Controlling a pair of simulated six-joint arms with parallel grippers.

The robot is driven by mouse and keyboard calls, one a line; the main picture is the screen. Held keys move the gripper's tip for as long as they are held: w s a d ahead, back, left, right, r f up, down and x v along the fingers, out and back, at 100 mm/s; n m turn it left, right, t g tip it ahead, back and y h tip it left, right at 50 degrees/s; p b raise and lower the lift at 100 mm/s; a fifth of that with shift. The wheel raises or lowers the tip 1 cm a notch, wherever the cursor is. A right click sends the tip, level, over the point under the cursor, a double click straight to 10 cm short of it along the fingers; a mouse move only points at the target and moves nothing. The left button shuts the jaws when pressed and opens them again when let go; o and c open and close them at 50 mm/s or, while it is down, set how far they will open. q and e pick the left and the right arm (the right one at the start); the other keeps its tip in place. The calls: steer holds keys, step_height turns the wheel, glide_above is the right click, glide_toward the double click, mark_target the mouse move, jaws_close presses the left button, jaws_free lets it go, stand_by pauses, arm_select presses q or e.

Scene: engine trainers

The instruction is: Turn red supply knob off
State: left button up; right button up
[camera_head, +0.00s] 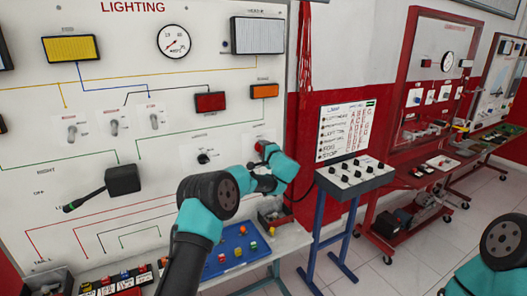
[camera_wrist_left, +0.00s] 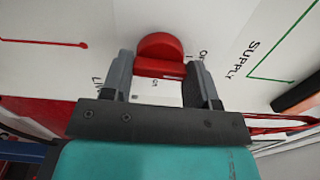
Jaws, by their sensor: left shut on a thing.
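The red supply knob (camera_wrist_left: 160,46) is on the white lighting panel, and in the left wrist view it sits between my left gripper's two fingers, next to the SUPPLY lettering. My left gripper (camera_wrist_left: 161,62) is shut on the knob, one grey finger on each side of it. In the head view the left gripper (camera_head: 262,158) reaches the right edge of the panel, where a bit of red (camera_head: 261,146) shows beside it. The knob's exact pointer angle is hard to read. My right gripper is out of view; only part of my right arm shows at the lower right.
A black rotary switch (camera_head: 204,157) is just left of the gripper. A black lever box (camera_head: 122,180) is farther left. A blue tray (camera_head: 236,262) with small coloured parts lies below. A sloped control box (camera_head: 352,176) on a blue stand is at right.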

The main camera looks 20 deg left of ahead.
arm_select(q)
steer(key=shift+n, duration=0.4)
steer(key=o, duration=0.9)
steer(key=v, duration=1.7)
steer(key=shift+s+d, duration=0.15)
